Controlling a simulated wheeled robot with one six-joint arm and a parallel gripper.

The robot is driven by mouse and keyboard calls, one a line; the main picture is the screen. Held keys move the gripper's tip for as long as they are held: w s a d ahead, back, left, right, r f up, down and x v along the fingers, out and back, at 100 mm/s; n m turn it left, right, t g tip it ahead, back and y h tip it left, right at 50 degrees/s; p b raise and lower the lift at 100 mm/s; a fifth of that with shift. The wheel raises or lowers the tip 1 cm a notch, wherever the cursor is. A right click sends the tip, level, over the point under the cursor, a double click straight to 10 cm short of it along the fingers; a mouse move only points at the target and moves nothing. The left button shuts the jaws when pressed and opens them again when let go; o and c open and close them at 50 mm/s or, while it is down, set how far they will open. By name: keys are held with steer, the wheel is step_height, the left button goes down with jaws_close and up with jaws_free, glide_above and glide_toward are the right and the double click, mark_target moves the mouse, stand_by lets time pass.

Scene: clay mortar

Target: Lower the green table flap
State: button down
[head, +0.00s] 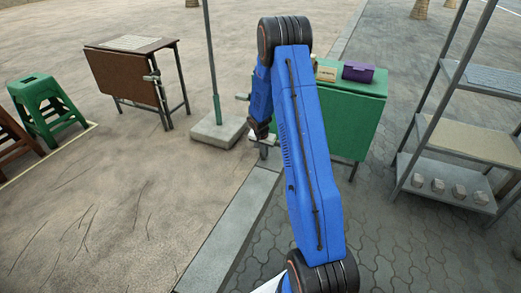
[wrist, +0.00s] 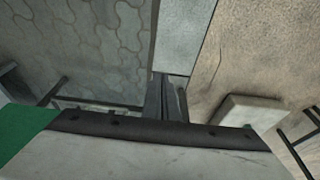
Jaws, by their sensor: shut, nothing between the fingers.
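The green table (head: 377,88) stands behind my blue arm in the head view. Its green flap (head: 345,125) is a broad panel that slopes steeply down from the front edge; my arm hides its middle and part of its left side. In the wrist view a green surface (wrist: 18,128) shows at the left edge. My gripper (head: 263,152) is beside the panel's left side, low over the kerb, pointing down. Its dark fingers (wrist: 165,98) are together and hold nothing. I cannot tell whether it touches the panel.
A purple box (head: 357,71) and a tan box (head: 327,74) sit on the green table. A post stands in a concrete base (head: 217,131) left of my gripper. Grey shelves (head: 465,140) stand at right; a brown table (head: 128,75) and green stool (head: 45,105) at left. Foreground paving is clear.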

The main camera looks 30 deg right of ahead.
steer(key=w+d+f, duration=0.5)
steer(key=w+d, duration=0.1)
steer(key=d, duration=0.3)
steer(key=w+d+f+t+h, duration=0.1)
steer(key=w+d+f, duration=0.4)
steer(key=w+d, duration=0.2)
steer(key=shift+d, duration=1.4)
steer(key=shift+f, duration=0.1)
steer(key=shift+s+a, duration=0.1)
